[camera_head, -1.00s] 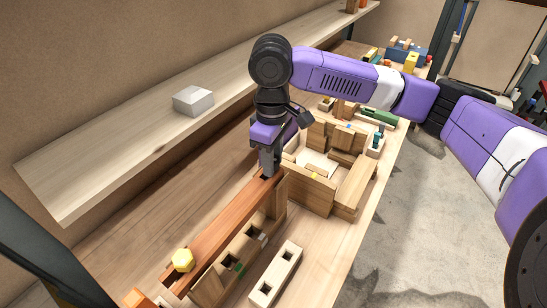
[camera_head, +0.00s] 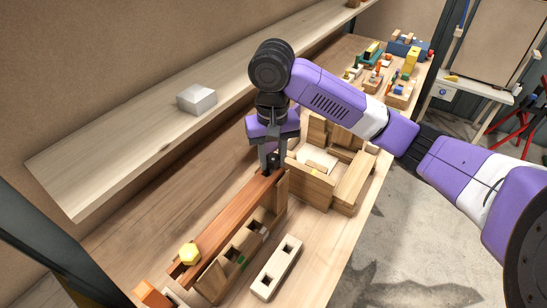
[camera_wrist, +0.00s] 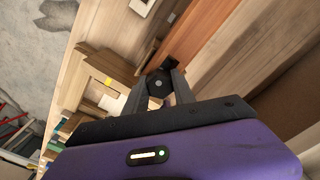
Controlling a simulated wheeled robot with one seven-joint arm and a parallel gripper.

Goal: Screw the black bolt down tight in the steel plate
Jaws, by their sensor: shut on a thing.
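My gripper (camera_wrist: 158,85) points down over the far end of a reddish wooden beam. It is shut on the black bolt (camera_wrist: 155,84), whose round dark head sits between the fingertips in the wrist view. How deep the bolt sits is hidden.
The reddish beam (camera_head: 225,222) carries a yellow hexagonal piece (camera_head: 189,253) at its near end. A pale block with square holes (camera_head: 276,268) lies to its right. Wooden blocks (camera_head: 350,185) stand close right of my gripper. A grey block (camera_head: 197,98) lies on the shelf (camera_head: 120,150).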

